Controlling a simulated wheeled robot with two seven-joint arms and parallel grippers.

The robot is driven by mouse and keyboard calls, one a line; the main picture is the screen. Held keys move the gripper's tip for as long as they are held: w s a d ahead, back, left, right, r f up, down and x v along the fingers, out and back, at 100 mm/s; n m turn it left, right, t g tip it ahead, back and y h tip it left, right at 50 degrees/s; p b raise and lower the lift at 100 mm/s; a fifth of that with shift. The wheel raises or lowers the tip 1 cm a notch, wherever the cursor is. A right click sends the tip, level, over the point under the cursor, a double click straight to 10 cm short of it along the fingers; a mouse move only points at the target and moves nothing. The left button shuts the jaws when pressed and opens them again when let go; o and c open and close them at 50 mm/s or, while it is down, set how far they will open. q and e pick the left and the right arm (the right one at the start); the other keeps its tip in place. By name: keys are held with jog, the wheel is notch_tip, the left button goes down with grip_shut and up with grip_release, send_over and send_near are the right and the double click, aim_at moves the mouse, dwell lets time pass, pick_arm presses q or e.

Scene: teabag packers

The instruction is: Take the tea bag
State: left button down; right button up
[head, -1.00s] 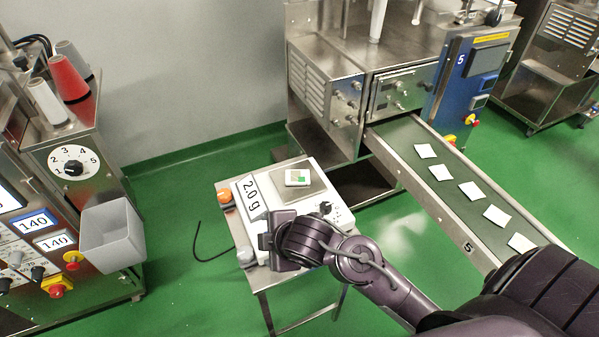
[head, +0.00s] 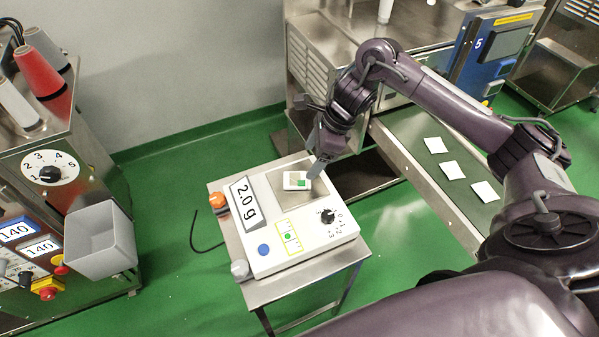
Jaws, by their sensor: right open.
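A white tea bag with a green square tag (head: 294,183) lies flat on the metal pan of the white scale (head: 262,262), whose sign reads 2.0 g. My right gripper (head: 316,170) points down at the tea bag's right edge, over the pan. It is open, with its fingertips very close to the bag; I cannot tell whether they touch it. More white tea bags lie on the green conveyor belt, one of them at the near end (head: 485,191). My left gripper is out of view.
The scale stands on a small steel table (head: 290,290). An orange-topped item (head: 217,202) and a grey knob-like item (head: 240,270) sit at its left edge. A grey bin (head: 103,243) hangs on the left machine. The packing machine (head: 310,75) stands behind.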

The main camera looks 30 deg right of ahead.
aim_at(297, 179)
jog(key=shift+a+f, duration=0.2)
jog(key=shift+f, duration=0.2)
jog(key=p+x, duration=0.1)
jog(key=x, duration=0.4)
jog(key=shift+a+f, duration=0.1)
jog(key=shift+f, duration=0.15)
jog(key=shift+w+a+f, duration=0.15)
jog(key=shift+f, duration=0.35)
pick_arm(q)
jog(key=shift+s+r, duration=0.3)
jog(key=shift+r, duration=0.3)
pick_arm(e)
jog(key=shift+c, duration=0.7)
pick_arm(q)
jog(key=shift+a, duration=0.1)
pick_arm(e)
jog(key=c, duration=1)
jog(key=shift+c, duration=0.3)
jog(key=shift+r, duration=0.15)
